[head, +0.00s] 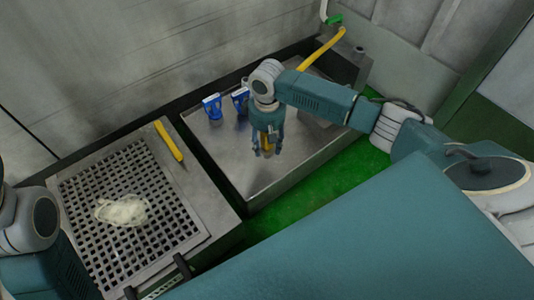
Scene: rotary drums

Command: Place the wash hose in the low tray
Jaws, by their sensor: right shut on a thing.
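My right gripper (267,152) points down over the metal tray (262,182) and is shut on a yellow piece (265,140), which looks like part of the wash hose. A yellow hose length (320,49) comes from the green fitting at the back wall and passes behind my right arm. The arm hides whether it joins the held piece. I cannot tell whether the held piece touches the tray floor. My left arm shows at the left edge, but its gripper is not in view.
Blue-and-white items (212,107) stand at the tray's back left. Left of the tray, a bench has a grate (82,190) with a pale, crumpled lump (121,210) and a yellow bar-like object (168,140) by its edge. Green floor (330,195) lies in front.

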